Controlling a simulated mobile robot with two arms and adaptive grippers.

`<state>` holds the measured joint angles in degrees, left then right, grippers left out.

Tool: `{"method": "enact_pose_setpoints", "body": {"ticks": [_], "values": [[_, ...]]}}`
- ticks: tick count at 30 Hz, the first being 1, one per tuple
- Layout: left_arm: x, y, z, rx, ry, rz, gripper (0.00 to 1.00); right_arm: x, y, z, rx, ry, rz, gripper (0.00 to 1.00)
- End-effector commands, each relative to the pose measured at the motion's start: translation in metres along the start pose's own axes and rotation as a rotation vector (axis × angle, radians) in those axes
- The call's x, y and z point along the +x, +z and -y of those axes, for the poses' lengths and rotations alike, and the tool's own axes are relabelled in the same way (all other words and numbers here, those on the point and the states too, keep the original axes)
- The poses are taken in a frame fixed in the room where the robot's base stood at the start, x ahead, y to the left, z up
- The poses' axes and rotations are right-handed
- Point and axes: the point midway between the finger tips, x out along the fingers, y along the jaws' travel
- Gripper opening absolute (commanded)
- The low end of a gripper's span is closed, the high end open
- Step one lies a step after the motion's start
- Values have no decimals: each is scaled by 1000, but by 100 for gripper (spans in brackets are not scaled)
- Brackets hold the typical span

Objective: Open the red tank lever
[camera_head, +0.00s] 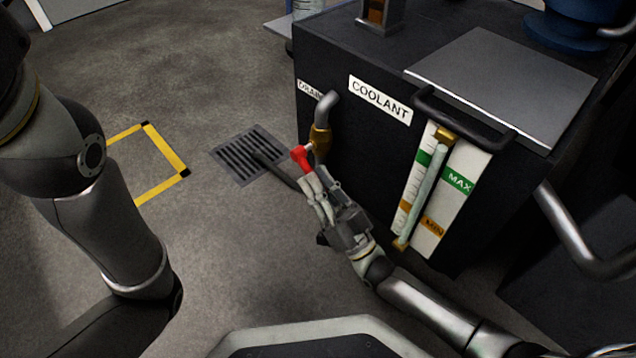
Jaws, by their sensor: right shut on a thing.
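The red lever (301,158) sits on a brass valve (320,138) at the lower end of a bent grey pipe (327,104). The pipe comes out of the left part of the dark coolant tank (378,147), under a label that reads as drain. My right gripper (307,182) is at the lever, shut on it, with its fingers reaching up from below. The fingers hide the lower part of the lever. My left arm shows at the left edge, but its gripper is out of view.
A white COOLANT label (380,100) and a level gauge (423,190) with MAX and MIN marks are on the tank front. A black handle bar (465,118) juts out above the gauge. A floor grate (248,155) and yellow floor marking (166,149) lie left of the tank.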

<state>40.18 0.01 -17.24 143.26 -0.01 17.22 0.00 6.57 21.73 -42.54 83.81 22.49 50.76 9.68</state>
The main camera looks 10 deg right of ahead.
Motion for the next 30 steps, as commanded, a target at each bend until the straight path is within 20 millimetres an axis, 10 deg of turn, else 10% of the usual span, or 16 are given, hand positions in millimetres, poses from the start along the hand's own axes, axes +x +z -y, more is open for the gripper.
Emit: {"method": "enact_pose_setpoints", "body": {"ticks": [9, 10, 17, 30], "values": [[0, 0, 0, 0, 0, 1, 57, -2, 2, 0, 1, 1, 3, 0], [0, 0, 0, 0, 0, 1, 57, -2, 2, 0, 1, 1, 4, 15], [-2, 2, 1, 1, -3, 8, 57, -4, 2, 0, 1, 1, 5, 37], [-1, 1, 0, 1, -1, 3, 57, -66, 1, -1, 0, 2, 2, 38]]}}
